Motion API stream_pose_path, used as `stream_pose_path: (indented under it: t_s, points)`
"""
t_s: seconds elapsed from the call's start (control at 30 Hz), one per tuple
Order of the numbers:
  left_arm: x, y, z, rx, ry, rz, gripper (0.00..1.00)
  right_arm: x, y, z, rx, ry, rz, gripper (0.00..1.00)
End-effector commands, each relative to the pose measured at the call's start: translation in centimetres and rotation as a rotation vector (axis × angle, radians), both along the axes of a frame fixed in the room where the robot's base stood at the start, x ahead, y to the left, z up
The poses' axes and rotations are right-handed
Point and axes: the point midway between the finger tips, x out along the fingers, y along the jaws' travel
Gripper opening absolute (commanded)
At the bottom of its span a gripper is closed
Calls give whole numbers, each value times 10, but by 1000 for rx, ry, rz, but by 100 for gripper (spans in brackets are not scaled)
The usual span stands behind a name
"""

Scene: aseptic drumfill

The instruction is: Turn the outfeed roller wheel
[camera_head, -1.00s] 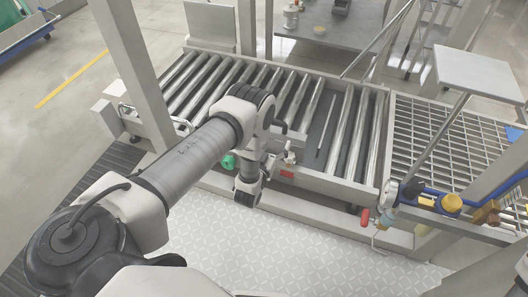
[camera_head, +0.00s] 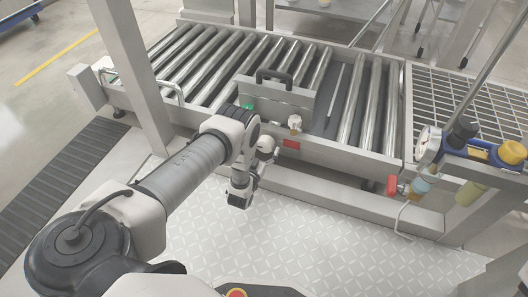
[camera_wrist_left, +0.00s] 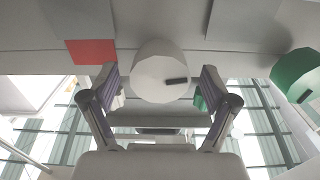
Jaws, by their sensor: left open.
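The outfeed roller wheel, a pale round knob (camera_head: 295,122), sits on the front of the roller conveyor (camera_head: 345,170), above a red block (camera_head: 291,144). My left gripper (camera_head: 270,154) is low in front of the conveyor, to the left of the knob in the head view. In the left wrist view the knob (camera_wrist_left: 160,72) appears between the two spread fingers of my left gripper (camera_wrist_left: 158,82), with a dark mark on its face. The fingers are open and hold nothing; I cannot tell how far they are from the knob. My right gripper is not in view.
A green knob (camera_head: 248,106) is left of the wheel. A grey plate with a black handle (camera_head: 274,76) stands behind it. A steel post (camera_head: 137,80) rises at left. A gauge (camera_head: 429,145) and fittings are at right. The patterned floor (camera_head: 300,230) in front is clear.

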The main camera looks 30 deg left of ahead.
Motion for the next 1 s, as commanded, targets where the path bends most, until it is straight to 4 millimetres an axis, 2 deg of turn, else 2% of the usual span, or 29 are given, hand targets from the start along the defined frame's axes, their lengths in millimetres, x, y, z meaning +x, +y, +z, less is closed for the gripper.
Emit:
stream_pose_path:
  t_s: [0.27, 0.3, 0.43, 0.77, 1.0]
  points:
    - [5, 1, 1, 0, 1, 0, 86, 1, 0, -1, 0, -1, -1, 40]
    - [5, 1, 1, 0, 1, 0, 72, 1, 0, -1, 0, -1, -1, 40]
    - [4, 1, 1, 0, 1, 0, 27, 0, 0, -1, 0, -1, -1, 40]
    - [4, 1, 1, 16, 4, 0, 27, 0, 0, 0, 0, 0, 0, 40]
    - [4, 1, 2, 102, 25, 1, 28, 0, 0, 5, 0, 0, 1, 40]
